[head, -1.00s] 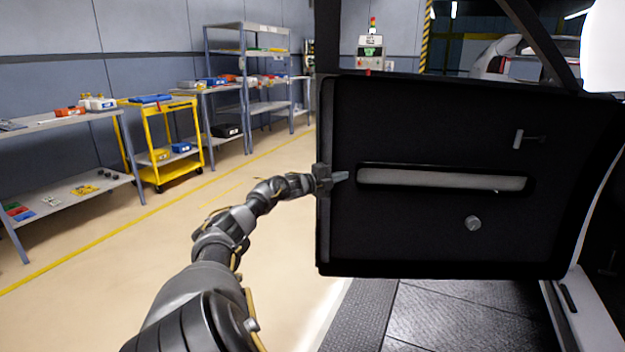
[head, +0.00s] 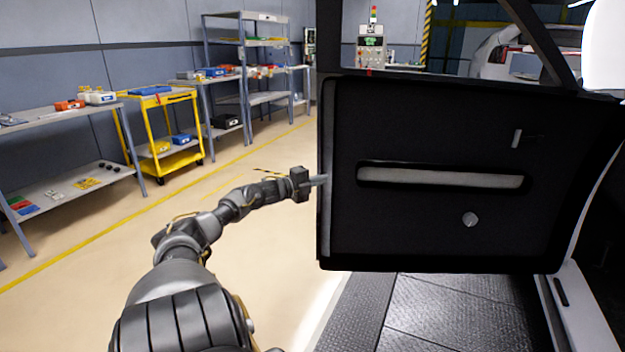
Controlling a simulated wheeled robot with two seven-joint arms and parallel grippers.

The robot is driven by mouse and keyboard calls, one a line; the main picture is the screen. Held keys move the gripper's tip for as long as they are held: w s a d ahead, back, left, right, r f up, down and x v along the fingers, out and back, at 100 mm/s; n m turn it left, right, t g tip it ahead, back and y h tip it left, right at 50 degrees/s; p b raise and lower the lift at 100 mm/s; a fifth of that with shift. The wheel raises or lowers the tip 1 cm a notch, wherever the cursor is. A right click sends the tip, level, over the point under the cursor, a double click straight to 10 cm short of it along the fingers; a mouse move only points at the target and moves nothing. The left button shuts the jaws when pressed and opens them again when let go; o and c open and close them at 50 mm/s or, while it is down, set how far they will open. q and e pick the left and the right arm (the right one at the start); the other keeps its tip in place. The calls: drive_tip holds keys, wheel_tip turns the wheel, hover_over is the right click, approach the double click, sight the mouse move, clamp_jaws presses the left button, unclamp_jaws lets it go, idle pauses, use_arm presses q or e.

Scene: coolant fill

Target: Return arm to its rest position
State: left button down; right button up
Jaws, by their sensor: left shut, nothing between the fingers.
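My left arm (head: 180,265) reaches up from the bottom left of the head view. Its left gripper (head: 320,180) is shut and empty, its fingertips at the left edge of the open black car door (head: 430,230). I cannot tell whether they touch the door. The door's inner side faces me, with a pale armrest strip (head: 440,177), a small handle (head: 517,138) and a round knob (head: 470,219). My right gripper is not in view.
The floor (head: 270,230) left of the door is clear. A yellow cart (head: 165,130) and grey shelves (head: 70,113) with several small items stand along the back left wall. A dark ribbed platform (head: 430,315) lies below the door.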

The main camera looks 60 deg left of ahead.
use_arm(q)
drive_tip(key=shift+s+a, duration=0.25)
drive_tip(key=shift+s, duration=0.35)
drive_tip(key=shift+s+a, duration=0.25)
drive_tip(key=shift+s, duration=0.35)
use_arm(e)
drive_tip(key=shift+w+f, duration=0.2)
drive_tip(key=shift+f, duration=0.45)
